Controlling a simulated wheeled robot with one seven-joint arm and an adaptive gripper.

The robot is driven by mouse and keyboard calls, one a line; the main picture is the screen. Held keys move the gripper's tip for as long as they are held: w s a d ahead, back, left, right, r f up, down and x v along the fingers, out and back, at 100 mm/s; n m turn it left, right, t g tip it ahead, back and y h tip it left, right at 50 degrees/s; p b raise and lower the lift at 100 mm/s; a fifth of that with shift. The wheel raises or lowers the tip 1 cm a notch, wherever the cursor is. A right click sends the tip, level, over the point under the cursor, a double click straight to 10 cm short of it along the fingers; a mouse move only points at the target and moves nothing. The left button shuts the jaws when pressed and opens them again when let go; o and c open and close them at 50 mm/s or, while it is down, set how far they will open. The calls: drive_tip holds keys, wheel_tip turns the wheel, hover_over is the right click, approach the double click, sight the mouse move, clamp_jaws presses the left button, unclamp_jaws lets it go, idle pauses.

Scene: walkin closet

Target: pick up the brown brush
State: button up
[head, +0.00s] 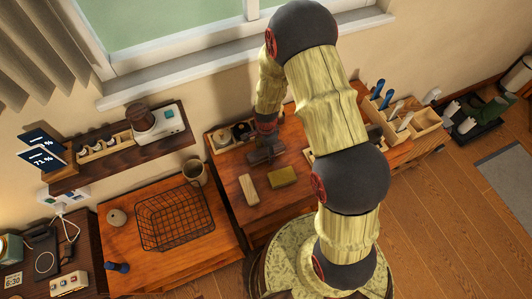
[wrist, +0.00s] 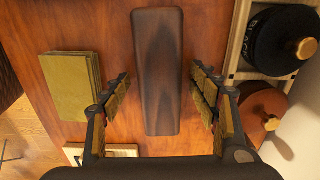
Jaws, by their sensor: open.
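The brown brush (wrist: 158,45) shows in the wrist view as a long dark wooden block with rounded corners, lying on the orange-brown wooden top. Its bristles do not show. My gripper (wrist: 160,76) is open, with one finger on each side of the brush's near half. Gaps show between both fingers and the brush, and nothing is held. In the head view my gripper (head: 265,150) is low over the wooden top, near its back edge.
An olive block (wrist: 72,85) and a pale block (head: 249,189) lie nearby. A light wooden holder (wrist: 238,40) with round-knobbed jars stands close at right in the wrist view.

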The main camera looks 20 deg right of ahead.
drive_tip(key=shift+c, duration=0.7)
drive_tip(key=c, duration=1.1)
drive_tip(key=shift+c, duration=0.2)
